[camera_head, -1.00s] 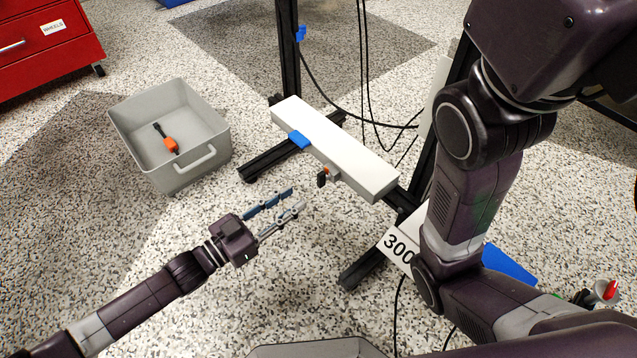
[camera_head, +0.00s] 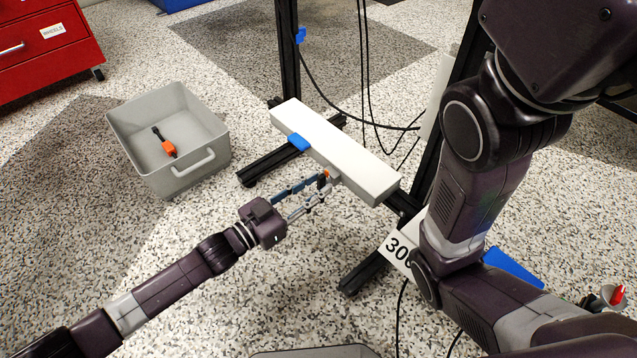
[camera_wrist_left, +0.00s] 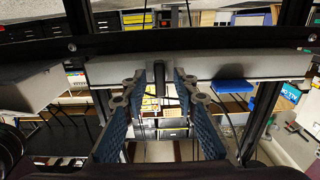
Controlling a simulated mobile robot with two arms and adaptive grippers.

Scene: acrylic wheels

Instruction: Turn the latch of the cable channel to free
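The cable channel (camera_head: 345,154) is a long white box fixed across a black frame in the head view. It also crosses the upper part of the left wrist view (camera_wrist_left: 265,64). Its latch (camera_head: 327,173) has a small orange part on the channel's near side, and its dark handle shows in the left wrist view (camera_wrist_left: 159,76). My left gripper (camera_head: 320,184) is open, with its two fingers on either side of the handle. I see gaps between handle and fingers in the wrist view. My right arm fills the right side, with its gripper out of view.
A grey bin (camera_head: 128,146) with an orange and black tool (camera_head: 168,148) inside stands at the left. A red cabinet (camera_head: 45,50) stands at the far left. The speckled floor before the bin is clear.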

